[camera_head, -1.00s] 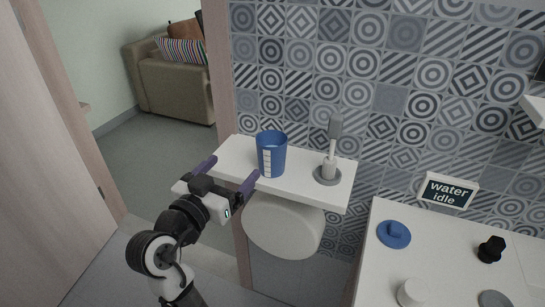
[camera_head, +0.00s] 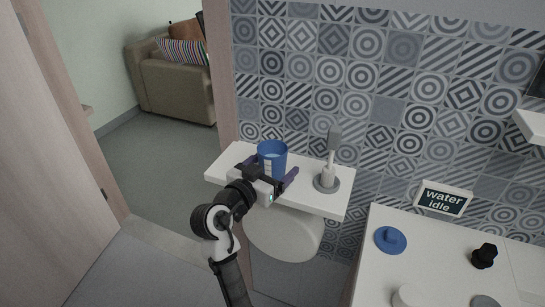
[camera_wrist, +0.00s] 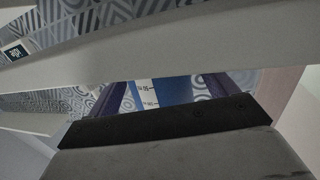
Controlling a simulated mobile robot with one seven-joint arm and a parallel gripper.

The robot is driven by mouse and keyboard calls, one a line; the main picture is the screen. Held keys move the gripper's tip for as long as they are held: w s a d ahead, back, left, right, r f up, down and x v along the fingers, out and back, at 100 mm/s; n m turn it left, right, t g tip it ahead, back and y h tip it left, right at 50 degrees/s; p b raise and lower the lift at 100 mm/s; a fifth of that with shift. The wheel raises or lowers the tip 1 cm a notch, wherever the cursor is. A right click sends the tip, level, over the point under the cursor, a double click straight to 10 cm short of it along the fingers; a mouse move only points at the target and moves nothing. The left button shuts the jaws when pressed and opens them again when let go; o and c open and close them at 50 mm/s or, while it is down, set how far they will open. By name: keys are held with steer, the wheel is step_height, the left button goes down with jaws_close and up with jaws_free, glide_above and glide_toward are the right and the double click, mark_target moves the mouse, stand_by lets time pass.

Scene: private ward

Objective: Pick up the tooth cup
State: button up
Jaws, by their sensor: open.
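The tooth cup (camera_head: 272,149) is blue with a white marked strip. It stands upright on a white shelf (camera_head: 222,174). My gripper (camera_head: 272,168) is open at the near side of the cup, with its purple right finger beside the cup. The gripper body hides the lower part of the cup in the head view. In the wrist view, part of the cup (camera_wrist: 176,91) shows between the two purple fingers. I cannot tell whether either finger touches it.
A tiled wall (camera_head: 390,90) rises behind. A counter at right holds a blue round object (camera_head: 390,239), a black knob (camera_head: 484,256) and a "water idle" sign (camera_head: 443,198).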

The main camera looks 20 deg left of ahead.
steer(key=shift+x, duration=1)
steer(key=shift+c, duration=0.2)
steer(key=c, duration=1.7)
steer(key=shift+c, duration=0.3)
steer(key=shift+r, duration=0.15)
